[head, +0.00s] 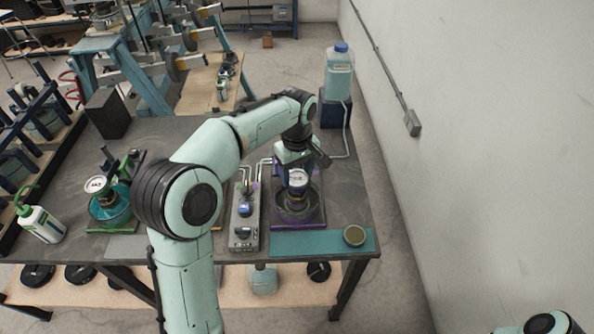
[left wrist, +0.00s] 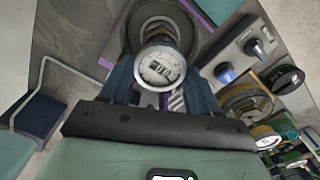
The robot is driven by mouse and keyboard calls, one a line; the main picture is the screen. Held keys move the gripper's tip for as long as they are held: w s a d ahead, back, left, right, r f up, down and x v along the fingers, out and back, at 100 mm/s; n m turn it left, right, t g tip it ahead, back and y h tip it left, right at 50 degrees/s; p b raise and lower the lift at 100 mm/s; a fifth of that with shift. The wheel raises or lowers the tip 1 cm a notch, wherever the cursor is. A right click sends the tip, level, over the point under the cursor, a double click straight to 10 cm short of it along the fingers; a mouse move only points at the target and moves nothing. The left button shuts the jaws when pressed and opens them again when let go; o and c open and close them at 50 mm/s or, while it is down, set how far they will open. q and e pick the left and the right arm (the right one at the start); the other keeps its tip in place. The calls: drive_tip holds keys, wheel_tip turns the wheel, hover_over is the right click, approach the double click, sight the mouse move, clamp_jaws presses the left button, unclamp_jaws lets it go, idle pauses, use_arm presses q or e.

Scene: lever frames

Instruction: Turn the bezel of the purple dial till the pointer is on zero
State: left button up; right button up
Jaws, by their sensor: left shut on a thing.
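The purple dial (head: 297,178) has a white round face and stands on a dark round device over a purple-edged base plate (head: 317,222). In the left wrist view its face (left wrist: 160,68) shows dark marks, but I cannot read where the pointer stands. My left gripper (head: 294,163) reaches over the device from behind the dial. In the left wrist view its two dark blue fingers (left wrist: 158,88) lie on either side of the dial, shut on its bezel. The fingers hide parts of the rim. My right gripper is out of view.
A similar dial (head: 97,185) stands on a teal device at the left. A grey control box (head: 245,222) with knobs is left of the purple base. A small round tin (head: 354,236) sits on a teal mat (head: 290,243). A jug (head: 340,75) stands at the back right.

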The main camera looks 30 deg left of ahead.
use_arm(q)
drive_tip(key=o, duration=1.1)
drive_tip(key=shift+c, duration=0.2)
wheel_tip(320, 180, up, 9)
drive_tip(key=p, duration=0.1)
wheel_tip(320, 180, up, 4)
hover_over(297, 177)
drive_tip(key=shift+r, duration=0.2)
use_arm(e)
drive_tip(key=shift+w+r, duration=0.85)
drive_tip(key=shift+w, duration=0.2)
